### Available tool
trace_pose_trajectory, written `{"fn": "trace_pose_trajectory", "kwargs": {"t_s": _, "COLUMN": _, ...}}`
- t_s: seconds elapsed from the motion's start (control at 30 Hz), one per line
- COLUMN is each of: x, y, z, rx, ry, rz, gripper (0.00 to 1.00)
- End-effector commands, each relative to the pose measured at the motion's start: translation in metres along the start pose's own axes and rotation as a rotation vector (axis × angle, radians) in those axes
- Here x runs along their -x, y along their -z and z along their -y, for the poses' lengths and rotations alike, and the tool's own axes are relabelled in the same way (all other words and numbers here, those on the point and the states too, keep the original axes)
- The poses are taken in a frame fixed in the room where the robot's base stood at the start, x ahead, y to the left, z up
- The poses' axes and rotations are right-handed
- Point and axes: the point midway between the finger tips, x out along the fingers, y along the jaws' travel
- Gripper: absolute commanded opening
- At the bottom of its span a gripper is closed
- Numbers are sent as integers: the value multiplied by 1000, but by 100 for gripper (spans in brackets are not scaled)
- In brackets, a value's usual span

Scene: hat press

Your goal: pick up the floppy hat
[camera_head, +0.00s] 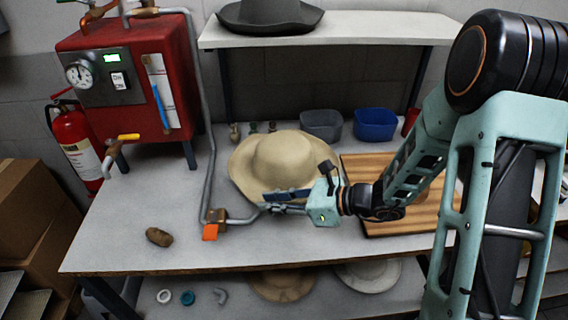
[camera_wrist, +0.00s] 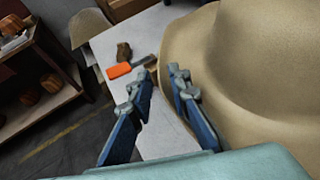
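The floppy hat (camera_head: 284,160) is tan with a wide wavy brim and rests crown up on the table. It fills the right side of the wrist view (camera_wrist: 250,60). My gripper (camera_head: 268,202) is at the near edge of its brim in the head view. In the wrist view my gripper (camera_wrist: 163,78) is open, with a gap between its two fingers. The brim edge lies close to the right finger, and bare table shows between the fingers. I cannot tell whether that finger touches the brim. My gripper hides a little of the near brim in the head view.
A wooden board (camera_head: 384,222) lies right of the hat. A pipe with an orange-handled valve (camera_head: 210,231) is to its left, and a brown lump (camera_head: 159,237) lies beyond. Grey (camera_head: 321,125) and blue (camera_head: 375,124) bins stand behind. A shelf (camera_head: 340,30) with a dark hat (camera_head: 270,16) overhangs the back.

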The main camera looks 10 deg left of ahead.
Motion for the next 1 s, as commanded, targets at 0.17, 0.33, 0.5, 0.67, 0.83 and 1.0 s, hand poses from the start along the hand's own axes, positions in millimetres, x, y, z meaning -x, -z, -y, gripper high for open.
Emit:
{"fn": "trace_pose_trajectory", "kwargs": {"t_s": 0.17, "x": -20, "y": 0, "z": 0, "rx": 1, "ry": -2, "rz": 0, "gripper": 17}}
{"fn": "trace_pose_trajectory", "kwargs": {"t_s": 0.33, "x": -22, "y": 0, "z": 0, "rx": 0, "ry": 0, "rz": 0, "gripper": 17}}
{"fn": "trace_pose_trajectory", "kwargs": {"t_s": 0.5, "x": -22, "y": 0, "z": 0, "rx": 1, "ry": 0, "rz": 0, "gripper": 7}}
{"fn": "trace_pose_trajectory", "kwargs": {"t_s": 0.67, "x": -22, "y": 0, "z": 0, "rx": 1, "ry": 0, "rz": 0, "gripper": 0}}
{"fn": "trace_pose_trajectory", "kwargs": {"t_s": 0.83, "x": -22, "y": -1, "z": 0, "rx": 2, "ry": 0, "rz": 1, "gripper": 0}}
{"fn": "trace_pose_trajectory", "kwargs": {"t_s": 1.0, "x": -21, "y": -2, "z": 0, "rx": 3, "ry": 0, "rz": 1, "gripper": 0}}
